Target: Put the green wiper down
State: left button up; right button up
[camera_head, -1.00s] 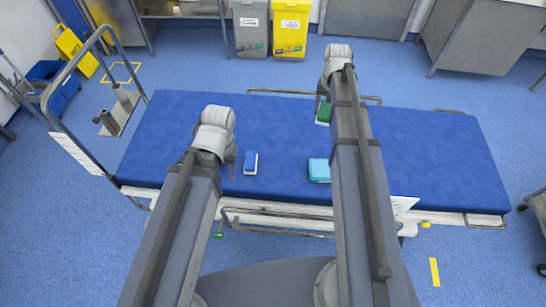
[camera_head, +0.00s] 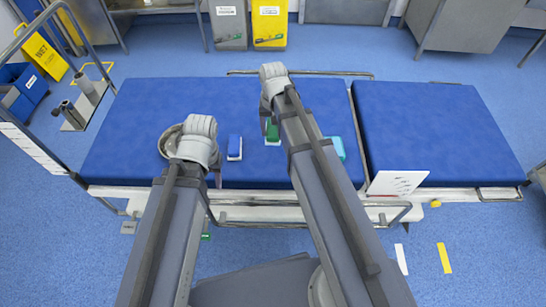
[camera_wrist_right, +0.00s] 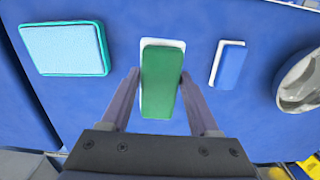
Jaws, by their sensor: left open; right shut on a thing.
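The green wiper (camera_head: 272,130), with a white base, is at the middle of the blue operating table (camera_head: 320,110). It also shows in the right wrist view (camera_wrist_right: 161,88). My right gripper (camera_wrist_right: 160,74) is shut on it, with one finger along each side. Whether its base touches the table I cannot tell. A blue wiper (camera_head: 235,146) with a white base lies just to its left in the head view; it also shows in the right wrist view (camera_wrist_right: 229,65). My left gripper (camera_head: 214,175) is open, mostly hidden behind its wrist, near the table's front edge.
A teal pad (camera_head: 338,147) lies right of the green wiper, partly behind my right arm. A round metal dish (camera_head: 170,141) is beside my left wrist. A gap divides the table at the right. The right table section (camera_head: 440,130) is clear.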

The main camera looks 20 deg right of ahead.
aim_at(273, 153)
jog(key=shift+f+b, duration=5.1)
jog(key=shift+r, duration=0.15)
jog(key=o, duration=1.2)
notch_tip(273, 153, up, 12)
jog(key=p, duration=1.2)
jog(key=s+a+n, duration=0.2)
jog(key=s+a, duration=0.1)
jog(key=s, duration=0.1)
jog(key=s+a+n, duration=0.2)
jog(key=s+a, duration=0.2)
jog(key=s, duration=0.1)
jog(key=s+a+n+h, duration=0.1)
jog(key=s+a+n, duration=0.2)
jog(key=s, duration=0.2)
jog(key=shift+a, duration=0.2)
